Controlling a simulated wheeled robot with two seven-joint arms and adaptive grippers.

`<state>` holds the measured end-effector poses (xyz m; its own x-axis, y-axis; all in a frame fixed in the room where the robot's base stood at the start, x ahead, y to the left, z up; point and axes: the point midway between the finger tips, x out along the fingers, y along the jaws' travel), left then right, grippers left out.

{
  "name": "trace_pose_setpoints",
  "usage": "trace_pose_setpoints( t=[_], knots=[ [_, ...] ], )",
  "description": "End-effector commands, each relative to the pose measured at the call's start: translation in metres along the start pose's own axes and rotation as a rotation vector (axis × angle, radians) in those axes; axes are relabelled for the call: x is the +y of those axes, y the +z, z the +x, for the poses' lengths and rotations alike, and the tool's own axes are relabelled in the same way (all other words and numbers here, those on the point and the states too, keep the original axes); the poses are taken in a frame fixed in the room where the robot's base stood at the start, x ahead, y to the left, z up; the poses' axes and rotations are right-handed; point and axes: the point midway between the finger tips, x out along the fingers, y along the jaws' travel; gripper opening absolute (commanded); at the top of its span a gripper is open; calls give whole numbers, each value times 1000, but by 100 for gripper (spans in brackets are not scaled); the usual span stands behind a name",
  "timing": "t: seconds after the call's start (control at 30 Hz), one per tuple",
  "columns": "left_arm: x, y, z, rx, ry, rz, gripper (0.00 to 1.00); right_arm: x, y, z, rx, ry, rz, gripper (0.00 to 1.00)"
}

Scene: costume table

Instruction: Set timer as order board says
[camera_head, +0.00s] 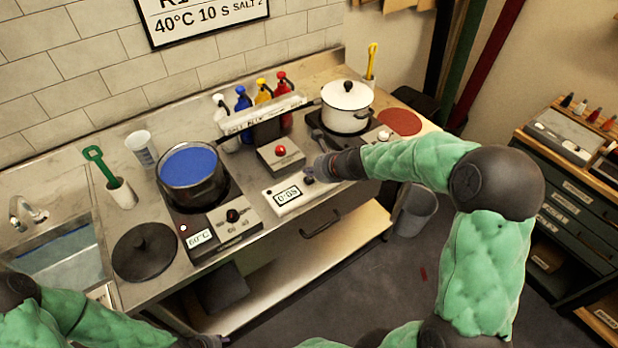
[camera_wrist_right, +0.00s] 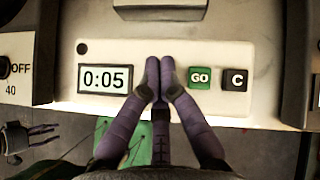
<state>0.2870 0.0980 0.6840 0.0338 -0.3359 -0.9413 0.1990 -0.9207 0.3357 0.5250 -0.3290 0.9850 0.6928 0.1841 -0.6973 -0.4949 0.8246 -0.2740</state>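The order board (camera_head: 205,18) on the wall is cut off at the top; its lower line reads "40°C 10 s SALT 2". The timer (camera_head: 289,194) is a white box at the counter's front. In the right wrist view its display (camera_wrist_right: 105,79) reads 0:05, with a green GO button (camera_wrist_right: 200,78) and a dark C button (camera_wrist_right: 236,80) to the right. My right gripper (camera_head: 318,172) is over the timer, fingertips together (camera_wrist_right: 159,97) between display and GO button; contact is unclear. My left gripper (camera_head: 207,341) is barely in view at the bottom edge.
A pot of blue liquid (camera_head: 190,165) stands on the left hob, whose display (camera_head: 199,238) reads 60°C. A red-button box (camera_head: 281,154) sits behind the timer. A white lidded pot (camera_head: 346,108) is at right. A black lid (camera_head: 144,252) lies at front left.

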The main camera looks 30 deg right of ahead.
Motion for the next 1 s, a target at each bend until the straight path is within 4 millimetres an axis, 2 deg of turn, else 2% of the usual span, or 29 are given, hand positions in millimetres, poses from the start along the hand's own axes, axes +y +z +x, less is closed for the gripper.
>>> trace_pose_setpoints(
  t=[0.17, 0.63, 1.0],
  knots=[
    [2, 0, -6, 0, 0, 0, 40, -2, 5, -5, 0, 0, 0, 0],
    [16, 2, -43, 0, 0, 0, 40, -13, 32, -33, 0, 0, 0, 0],
    [16, 2, -45, 0, 0, 0, 40, -14, 33, -35, 0, 0, 0, 0]
  ],
)
